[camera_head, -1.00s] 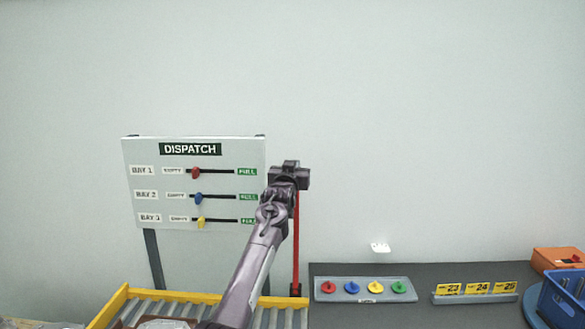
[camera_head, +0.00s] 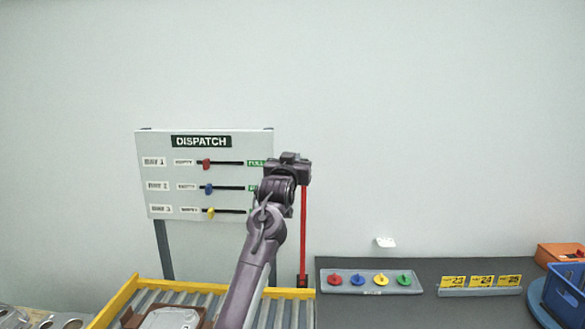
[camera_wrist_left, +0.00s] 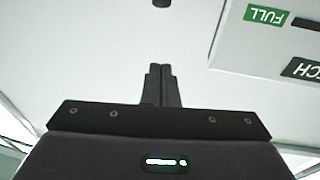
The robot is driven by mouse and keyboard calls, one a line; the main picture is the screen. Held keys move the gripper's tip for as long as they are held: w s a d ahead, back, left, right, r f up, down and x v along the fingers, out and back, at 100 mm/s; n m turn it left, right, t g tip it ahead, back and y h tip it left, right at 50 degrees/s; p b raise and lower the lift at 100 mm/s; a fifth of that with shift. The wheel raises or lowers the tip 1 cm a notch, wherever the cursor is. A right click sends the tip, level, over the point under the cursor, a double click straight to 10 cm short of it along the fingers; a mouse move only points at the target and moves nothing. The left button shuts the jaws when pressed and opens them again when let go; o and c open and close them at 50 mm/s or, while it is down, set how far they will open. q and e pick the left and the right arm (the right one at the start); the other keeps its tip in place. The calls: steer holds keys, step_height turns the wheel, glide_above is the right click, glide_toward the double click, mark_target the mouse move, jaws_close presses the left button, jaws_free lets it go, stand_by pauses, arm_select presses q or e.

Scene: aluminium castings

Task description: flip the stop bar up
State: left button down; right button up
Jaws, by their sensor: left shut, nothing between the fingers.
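The red stop bar (camera_head: 303,235) stands upright at the right end of the roller conveyor, its lower end at a dark pivot. My left gripper (camera_head: 288,166) is level with the top of the bar and overlaps its upper end in the head view, so I cannot tell whether they touch. In the left wrist view the two fingers (camera_wrist_left: 161,85) are shut together with nothing between them. A small dark piece shows at the top edge there, too cut off to name. My right gripper is in neither view.
The dispatch board (camera_head: 205,178) with red, blue and yellow sliders stands left of my left gripper. The yellow-edged conveyor (camera_head: 125,297) carries a brown tray with a casting. A dark table (camera_head: 420,305) at right holds a tray of coloured knobs (camera_head: 370,293) and yellow number tags (camera_head: 480,282).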

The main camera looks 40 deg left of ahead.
arm_select(q)
steer(key=shift+s+d+r+b, duration=0.1)
steer(key=shift+s+d+b, duration=0.1)
steer(key=shift+s, duration=0.25)
steer(key=shift+s+d+r+b, duration=0.1)
steer(key=shift+s+d, duration=0.05)
steer(key=shift+s, duration=0.3)
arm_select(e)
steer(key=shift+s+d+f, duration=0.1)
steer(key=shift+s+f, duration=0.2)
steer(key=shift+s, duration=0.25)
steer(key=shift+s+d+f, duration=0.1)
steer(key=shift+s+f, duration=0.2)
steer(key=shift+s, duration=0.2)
arm_select(q)
steer(key=shift+s, duration=0.1)
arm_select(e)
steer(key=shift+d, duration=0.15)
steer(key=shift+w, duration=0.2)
